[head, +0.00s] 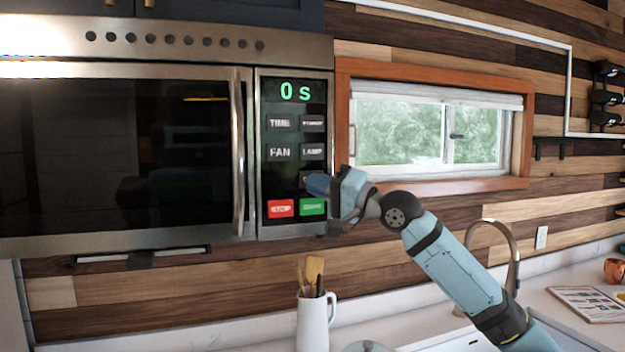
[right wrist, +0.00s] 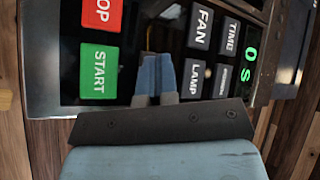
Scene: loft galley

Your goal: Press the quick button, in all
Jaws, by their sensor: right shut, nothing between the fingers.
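The microwave (head: 120,150) hangs at the left with its control panel (head: 290,235) facing me. Its display (head: 296,91) reads "0 S". Buttons TIME, FAN (head: 280,152) and LAMP (head: 312,151) show, with red STOP (head: 280,208) and green START (head: 313,206) below. My right gripper (head: 318,184) is shut and empty, its fingertips at the panel between LAMP and START. In the right wrist view the fingertips (right wrist: 155,76) lie over the dark panel between START (right wrist: 98,72) and LAMP (right wrist: 195,78). They mostly cover a dark button there; its label is unreadable. I cannot tell whether they touch it. My left gripper is out of view.
The door handle (head: 238,150) stands out just left of the panel. A window (head: 430,130) is to the right. Below are a white pitcher of utensils (head: 314,320), a faucet (head: 492,225) and a counter.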

